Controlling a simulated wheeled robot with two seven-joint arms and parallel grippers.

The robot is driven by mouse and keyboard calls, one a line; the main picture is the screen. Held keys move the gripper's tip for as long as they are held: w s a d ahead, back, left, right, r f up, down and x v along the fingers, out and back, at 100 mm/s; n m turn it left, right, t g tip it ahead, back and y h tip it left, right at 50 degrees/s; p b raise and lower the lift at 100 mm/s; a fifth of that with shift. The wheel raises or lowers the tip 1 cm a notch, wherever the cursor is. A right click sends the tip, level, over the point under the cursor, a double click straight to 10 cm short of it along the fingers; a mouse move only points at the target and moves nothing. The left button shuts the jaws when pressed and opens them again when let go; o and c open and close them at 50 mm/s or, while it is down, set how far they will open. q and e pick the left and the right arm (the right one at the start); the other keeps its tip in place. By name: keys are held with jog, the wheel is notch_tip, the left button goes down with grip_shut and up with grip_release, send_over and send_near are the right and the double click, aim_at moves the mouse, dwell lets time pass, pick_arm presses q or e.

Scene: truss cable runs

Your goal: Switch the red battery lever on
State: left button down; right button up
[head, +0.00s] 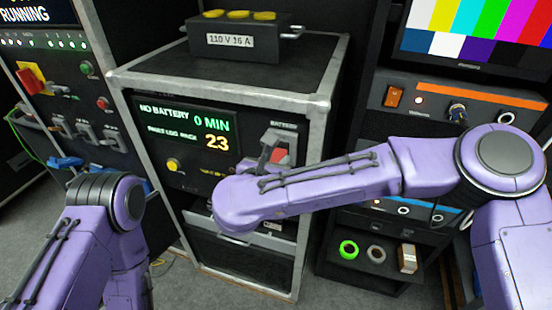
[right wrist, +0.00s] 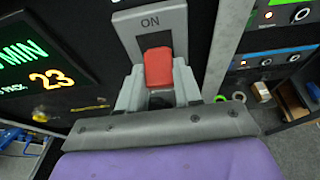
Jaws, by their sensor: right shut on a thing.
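The red battery lever (head: 278,155) is on a grey plate under the word BATTERY, at the right of the power unit's front panel (head: 150,115). In the right wrist view the red lever (right wrist: 158,67) stands just below the ON label (right wrist: 150,22). My right gripper (right wrist: 158,92) is shut on the red lever, with a grey finger on each side of it. In the head view my right forearm hides the lower part of the lever plate. The panel display reads NO BATTERY, 0 MIN and 23. My left arm shows at the lower left, but its gripper is out of view.
A black box with yellow caps (head: 245,38) sits on top of the unit. A rack with sockets, switches and a shelf of tape rolls (head: 348,250) stands at the right. A panel with a red rotary switch (head: 32,78) is at the left. A drawer below is partly open.

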aim_at(280, 152)
jog(key=r+g+p, duration=0.1)
jog(key=g+p, duration=0.1)
jog(key=r+g+y+p, duration=0.1)
jog(key=shift+w+d+r+g, duration=0.1)
jog(key=shift+w+r+g, duration=0.15)
jog(key=shift+r+g, duration=0.05)
jog(key=g+p, duration=0.1)
jog(key=r+g+y+p, duration=0.1)
jog(key=shift+w+d+g, duration=0.1)
jog(key=shift+w+g, duration=0.15)
jog(key=shift+g, duration=0.05)
jog(key=shift+w+r+g+p, duration=0.15)
jog(key=shift+g+p, duration=0.5)
jog(key=shift+g, duration=0.05)
jog(key=shift+y, duration=0.3)
jog(key=o, duration=0.9)
jog(key=shift+o, duration=0.8)
jog(key=shift+w+f, duration=0.1)
jog(key=shift+f, duration=0.1)
